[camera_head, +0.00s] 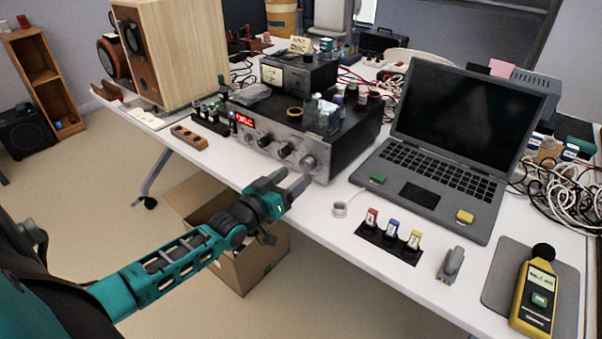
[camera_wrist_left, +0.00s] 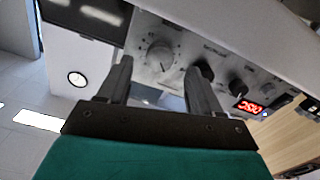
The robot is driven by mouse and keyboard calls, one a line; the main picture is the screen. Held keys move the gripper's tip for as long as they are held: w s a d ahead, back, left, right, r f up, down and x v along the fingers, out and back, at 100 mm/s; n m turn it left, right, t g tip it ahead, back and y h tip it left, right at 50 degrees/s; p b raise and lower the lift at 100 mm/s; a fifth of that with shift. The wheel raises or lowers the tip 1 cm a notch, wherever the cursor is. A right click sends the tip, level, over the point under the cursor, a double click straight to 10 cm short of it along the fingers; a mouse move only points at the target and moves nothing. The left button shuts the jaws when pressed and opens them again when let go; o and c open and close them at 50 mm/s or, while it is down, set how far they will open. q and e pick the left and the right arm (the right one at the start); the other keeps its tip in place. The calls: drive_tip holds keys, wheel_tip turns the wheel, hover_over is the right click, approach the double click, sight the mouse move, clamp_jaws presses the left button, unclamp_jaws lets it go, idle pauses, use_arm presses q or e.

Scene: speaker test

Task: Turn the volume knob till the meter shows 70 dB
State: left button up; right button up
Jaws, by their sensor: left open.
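The amplifier (camera_head: 330,172) stands on the table with a silver front panel and a lit red display (camera_head: 244,120). Its large silver volume knob (camera_head: 308,162) is at the right end of the panel. My left gripper (camera_head: 291,180) is open in front of that knob. In the left wrist view the knob (camera_wrist_left: 160,56) shows between the tips of the gripper (camera_wrist_left: 160,68), seemingly beyond them; I cannot tell whether they touch it. The yellow sound meter (camera_head: 533,309) lies on a grey mat (camera_head: 500,272) at the right; its reading is too small to read. My right gripper is not in view.
Smaller black knobs (camera_head: 285,151) sit left of the large one. An open laptop (camera_head: 450,190) stands right of the amplifier. A cardboard box (camera_head: 262,270) stands on the floor below.

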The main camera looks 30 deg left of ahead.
sight(305, 168)
use_arm(q)
drive_tip(key=w, duration=0.2)
drive_tip(key=shift+w+d, duration=0.1)
drive_tip(key=shift+w, duration=0.2)
drive_tip(key=shift+w+b, duration=0.3)
drive_tip(key=shift+w, duration=0.5)
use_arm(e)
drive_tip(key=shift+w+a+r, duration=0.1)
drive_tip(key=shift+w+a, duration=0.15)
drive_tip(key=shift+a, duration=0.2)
